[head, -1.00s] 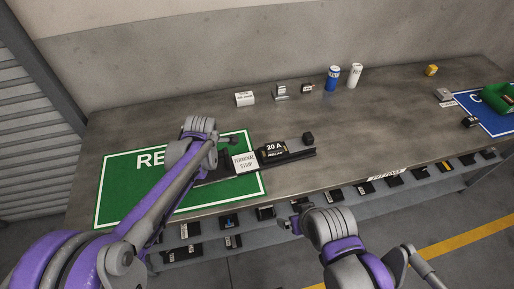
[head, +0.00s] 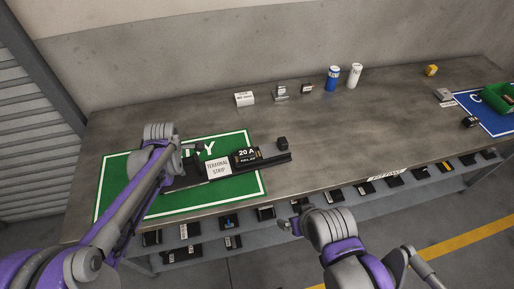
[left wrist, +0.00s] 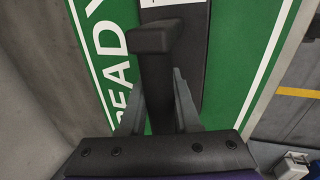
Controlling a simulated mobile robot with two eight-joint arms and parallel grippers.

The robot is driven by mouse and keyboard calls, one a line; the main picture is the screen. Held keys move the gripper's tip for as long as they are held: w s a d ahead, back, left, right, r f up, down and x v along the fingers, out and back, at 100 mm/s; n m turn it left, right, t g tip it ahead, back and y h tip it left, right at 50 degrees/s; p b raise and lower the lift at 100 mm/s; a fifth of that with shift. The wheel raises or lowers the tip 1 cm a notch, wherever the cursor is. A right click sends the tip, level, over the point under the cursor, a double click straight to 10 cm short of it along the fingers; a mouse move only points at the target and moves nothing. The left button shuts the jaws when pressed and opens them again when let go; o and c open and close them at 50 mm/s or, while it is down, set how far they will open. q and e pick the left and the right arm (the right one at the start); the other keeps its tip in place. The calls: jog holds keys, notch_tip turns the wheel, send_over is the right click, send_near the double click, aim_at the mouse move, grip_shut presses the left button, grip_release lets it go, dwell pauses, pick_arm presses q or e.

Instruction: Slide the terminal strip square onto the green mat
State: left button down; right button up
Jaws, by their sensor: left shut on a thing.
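The terminal strip (head: 271,161) is a long black bar with a white "TERMINAL STRIP" label and a black "20 A" relay (head: 246,156). Its left and middle parts are over the green mat (head: 229,187); its right end sticks out past the mat's right edge onto bare bench. A small black block (head: 282,143) is at that end. My left gripper (head: 192,163) is at the strip's left end, shut on an upright dark part of it, which shows between the fingers in the left wrist view (left wrist: 156,90). My right gripper (head: 290,222) is off the bench's front edge; its jaws are unclear.
The grey bench (head: 350,130) is clear right of the strip. At the back stand a white box (head: 244,99), small parts, a blue can (head: 333,78) and a white can (head: 354,76). A blue mat (head: 488,118) with a green bin (head: 499,97) is far right. A shelf (head: 275,223) with several dark parts runs below.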

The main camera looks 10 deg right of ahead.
pick_arm(q)
jog(key=shift+a+f, duration=0.15)
jog(key=shift+a, duration=0.1)
jog(key=c, duration=0.9)
grip_release()
jog(key=o, duration=0.4)
jog(key=shift+w, duration=0.1)
jog(key=shift+c, duration=0.2)
jog(key=v, duration=1.2)
jog(key=s+a+f+m+t+p, duration=0.1)
jog(key=s+a+f+m, duration=0.1)
jog(key=s+m, duration=0.7)
jog(key=s+a+f+m+t+p, duration=0.1)
jog(key=s+a+f+m, duration=0.1)
jog(key=s+m, duration=0.7)
jog(key=s+a, duration=0.1)
jog(key=s, duration=0.4)
jog(key=shift+a+f+m, duration=0.25)
jog(key=shift+f+m, duration=0.05)
jog(key=shift+m, duration=0.1)
